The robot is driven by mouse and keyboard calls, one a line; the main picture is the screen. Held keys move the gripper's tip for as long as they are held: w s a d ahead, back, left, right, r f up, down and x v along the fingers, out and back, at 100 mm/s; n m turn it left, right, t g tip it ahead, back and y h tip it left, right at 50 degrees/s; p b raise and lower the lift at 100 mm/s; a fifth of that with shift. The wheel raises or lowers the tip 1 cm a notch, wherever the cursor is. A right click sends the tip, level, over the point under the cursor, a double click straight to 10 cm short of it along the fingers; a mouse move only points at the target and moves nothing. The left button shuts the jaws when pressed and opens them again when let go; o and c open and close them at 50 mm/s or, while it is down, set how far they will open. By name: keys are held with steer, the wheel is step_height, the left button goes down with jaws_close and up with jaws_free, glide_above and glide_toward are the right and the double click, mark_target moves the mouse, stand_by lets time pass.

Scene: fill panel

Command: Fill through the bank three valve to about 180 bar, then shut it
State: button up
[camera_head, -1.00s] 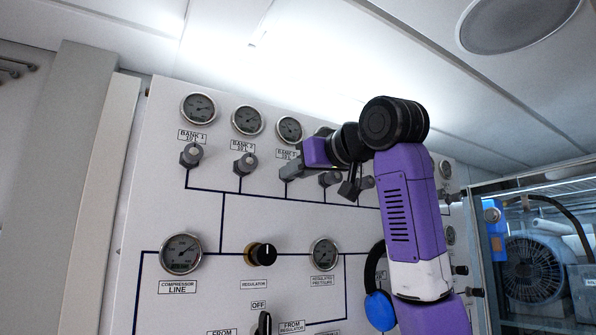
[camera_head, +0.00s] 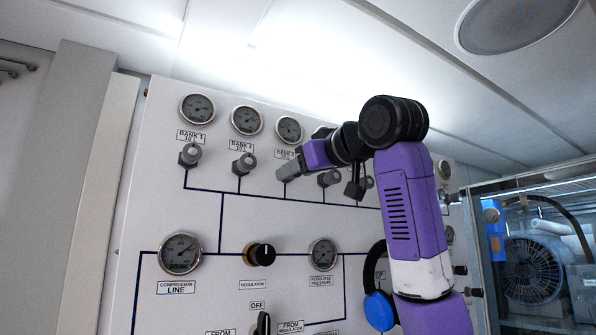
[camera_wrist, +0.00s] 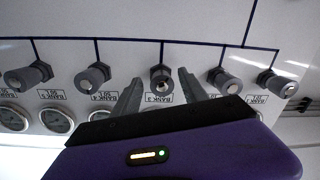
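The bank three valve (camera_wrist: 161,86) is a grey knob on the white panel, above its upside-down BANK 3 label (camera_wrist: 158,99) in the wrist view. My gripper (camera_wrist: 160,88) is open, with one finger on each side of this knob and a visible gap to each. The gauge's dial is too small to read. The compressor line gauge (camera_head: 180,253) is at the lower left.
The bank 2 valve (camera_head: 243,165) and bank 1 valve (camera_head: 190,155) are to the left in the head view. The bank 4 valve (camera_wrist: 93,76) is close beside my gripper in the wrist view. The regulator knob (camera_head: 262,254) sits lower, with clear panel between.

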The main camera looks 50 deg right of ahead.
steer(key=b+v, duration=0.3)
steer(key=v, duration=0.4)
steer(key=shift+s, duration=0.4)
steer(key=shift+a, duration=0.1)
stand_by(6.8)
